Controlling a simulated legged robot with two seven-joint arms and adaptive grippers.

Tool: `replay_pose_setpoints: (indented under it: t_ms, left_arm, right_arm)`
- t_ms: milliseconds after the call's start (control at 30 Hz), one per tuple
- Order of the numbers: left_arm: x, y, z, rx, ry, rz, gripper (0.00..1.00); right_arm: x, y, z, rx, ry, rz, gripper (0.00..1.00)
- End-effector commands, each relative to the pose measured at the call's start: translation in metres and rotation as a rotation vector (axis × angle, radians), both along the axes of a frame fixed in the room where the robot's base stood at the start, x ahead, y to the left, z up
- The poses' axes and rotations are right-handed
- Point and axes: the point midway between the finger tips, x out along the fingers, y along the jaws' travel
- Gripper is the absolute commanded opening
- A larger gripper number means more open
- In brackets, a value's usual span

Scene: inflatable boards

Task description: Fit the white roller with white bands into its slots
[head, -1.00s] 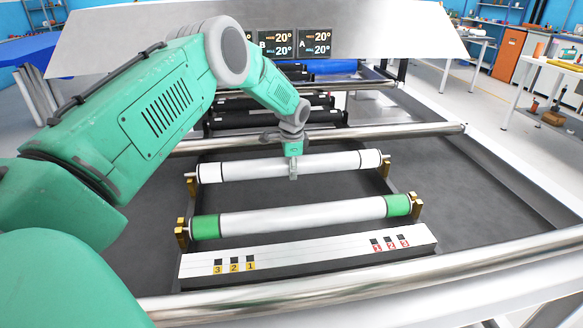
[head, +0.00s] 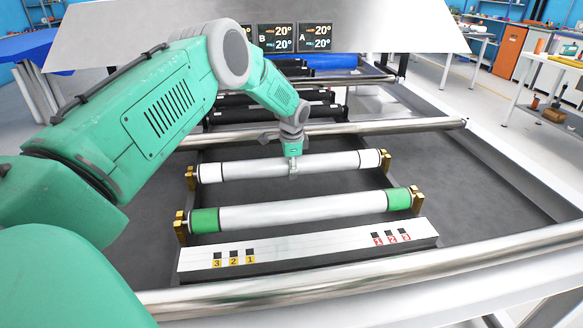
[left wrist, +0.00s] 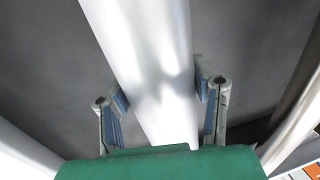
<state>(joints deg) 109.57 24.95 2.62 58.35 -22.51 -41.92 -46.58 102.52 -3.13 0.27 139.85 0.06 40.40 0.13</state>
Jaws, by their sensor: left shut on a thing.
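The white roller with white bands (head: 240,169) lies crosswise between a left brass bracket (head: 191,179) and a right brass bracket (head: 386,161). Its ends are level with the brackets; I cannot tell whether they are fully seated in the slots. My left gripper (head: 293,170) is shut on the roller near its middle, from above. In the left wrist view the fingers (left wrist: 162,100) lie on both sides of the roller (left wrist: 148,60). My right gripper is not in view.
A roller with green bands (head: 300,210) sits in nearer brass brackets. A white strip with numbered yellow and red labels (head: 310,250) lies in front. Metal bars (head: 400,128) cross behind and in front. Dark rollers stand farther back.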

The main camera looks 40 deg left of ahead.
Motion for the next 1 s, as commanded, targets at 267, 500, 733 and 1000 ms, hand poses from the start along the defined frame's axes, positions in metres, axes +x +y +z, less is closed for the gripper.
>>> replay_pose_setpoints:
  t_ms: [267,500,733,1000]
  left_arm:
    - [0.001,0.0,0.0,0.001,-0.003,0.0,0.73]
    - [0.0,0.0,0.003,0.0,0.0,0.0,0.73]
    - [-0.004,-0.006,0.042,0.0,-0.003,-0.001,0.73]
    - [-0.01,-0.012,0.095,0.0,-0.004,-0.001,0.73]
  right_arm:
    - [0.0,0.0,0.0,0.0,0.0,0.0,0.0]
    - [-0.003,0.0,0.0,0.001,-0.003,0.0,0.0]
    - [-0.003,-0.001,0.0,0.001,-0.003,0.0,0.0]
    - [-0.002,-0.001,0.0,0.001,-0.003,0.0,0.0]
